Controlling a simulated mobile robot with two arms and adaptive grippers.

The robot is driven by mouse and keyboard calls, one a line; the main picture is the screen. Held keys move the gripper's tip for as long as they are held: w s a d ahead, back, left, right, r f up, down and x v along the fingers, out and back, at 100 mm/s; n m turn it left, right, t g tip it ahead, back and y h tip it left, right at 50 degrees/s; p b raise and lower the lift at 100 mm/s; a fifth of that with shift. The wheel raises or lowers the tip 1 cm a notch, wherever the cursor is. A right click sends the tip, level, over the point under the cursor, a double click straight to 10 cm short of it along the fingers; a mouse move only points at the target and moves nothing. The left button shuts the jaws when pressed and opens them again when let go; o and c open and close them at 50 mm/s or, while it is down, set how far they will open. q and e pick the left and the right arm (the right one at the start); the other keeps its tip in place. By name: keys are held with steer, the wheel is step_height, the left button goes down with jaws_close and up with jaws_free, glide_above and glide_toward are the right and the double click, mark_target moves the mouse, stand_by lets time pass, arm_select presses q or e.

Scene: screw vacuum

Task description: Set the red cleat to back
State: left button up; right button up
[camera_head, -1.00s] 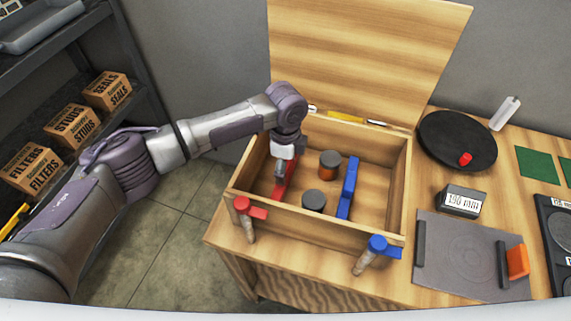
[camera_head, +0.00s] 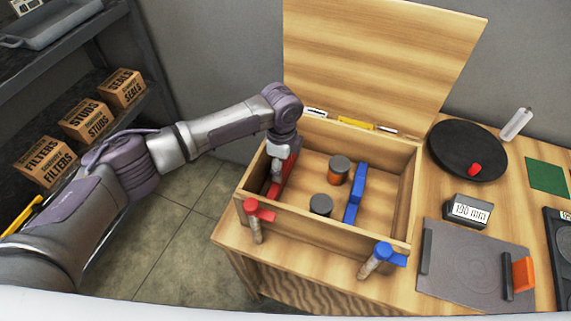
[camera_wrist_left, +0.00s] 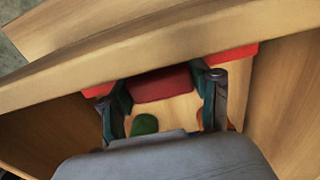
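The red cleat (camera_head: 289,168) is a red bar inside the wooden box, along its left wall. My left gripper (camera_head: 276,176) is down in the box at the cleat and hides part of it in the head view. In the left wrist view, a darker red middle part of the cleat (camera_wrist_left: 163,84) lies between the two fingers, and red ends show outside them. The fingers are close to its sides; whether they press on it is unclear. My right gripper is not in view.
The open wooden box (camera_head: 330,233) also holds a blue bar (camera_head: 355,195), a dark cylinder (camera_head: 321,205) and an orange-and-dark cylinder (camera_head: 338,171). Red (camera_head: 258,211) and blue (camera_head: 384,254) clamps stand at its front. The raised lid (camera_head: 385,60) is behind.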

arm_select(q)
steer(key=o, duration=0.4)
steer(key=shift+d, duration=0.1)
steer(key=shift+r, duration=0.6)
step_height(320, 180, up, 11)
